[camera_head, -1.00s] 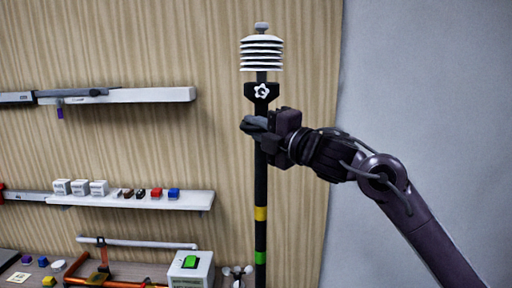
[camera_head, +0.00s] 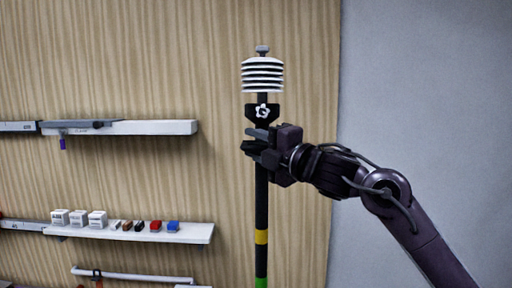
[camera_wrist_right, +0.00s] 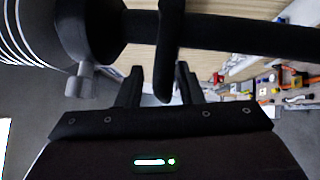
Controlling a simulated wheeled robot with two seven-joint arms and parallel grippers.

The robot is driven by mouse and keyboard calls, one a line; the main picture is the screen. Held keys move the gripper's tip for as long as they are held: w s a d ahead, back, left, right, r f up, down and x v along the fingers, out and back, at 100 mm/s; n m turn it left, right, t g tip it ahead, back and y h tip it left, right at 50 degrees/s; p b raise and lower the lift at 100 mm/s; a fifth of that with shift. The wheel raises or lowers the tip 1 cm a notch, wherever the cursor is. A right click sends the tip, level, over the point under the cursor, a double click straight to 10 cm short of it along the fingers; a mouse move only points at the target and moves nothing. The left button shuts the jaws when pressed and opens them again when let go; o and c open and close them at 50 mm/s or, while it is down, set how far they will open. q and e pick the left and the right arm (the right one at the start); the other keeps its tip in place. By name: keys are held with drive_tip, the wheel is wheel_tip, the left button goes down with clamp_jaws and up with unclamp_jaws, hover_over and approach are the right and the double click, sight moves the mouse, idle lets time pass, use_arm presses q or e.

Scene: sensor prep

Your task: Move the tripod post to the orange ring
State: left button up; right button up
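The tripod post (camera_head: 261,205) stands upright at the middle of the head view. It is dark, with yellow and green bands, a black bracket with a white emblem, and white stacked discs on top. Its foot is below the frame. My right gripper (camera_head: 259,141) is at the post just under the bracket, with its fingers around a short dark stub. In the right wrist view the stub (camera_wrist_right: 166,60) lies between the fingers, and the post (camera_wrist_right: 230,33) runs across the top. Finger contact is partly hidden. My left gripper is not in view. I cannot identify the orange ring.
A wooden wall panel stands behind the post. An upper shelf (camera_head: 160,127) and a lower shelf (camera_head: 190,233) with small boxes and coloured blocks are at left. A white tube (camera_head: 140,275) shows below. The right side, before a grey wall, is clear except for my arm.

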drive_tip(key=shift+f, duration=0.15)
drive_tip(key=shift+s+d+f+b, duration=0.1)
drive_tip(key=shift+d+f+b, duration=0.1)
drive_tip(key=shift+b, duration=0.15)
drive_tip(key=b+v, duration=0.2)
drive_tip(key=v, duration=0.1)
drive_tip(key=b+v, duration=0.2)
drive_tip(key=v, duration=0.2)
drive_tip(key=shift+s+d+r, duration=0.1)
drive_tip(key=shift+s+r, duration=0.1)
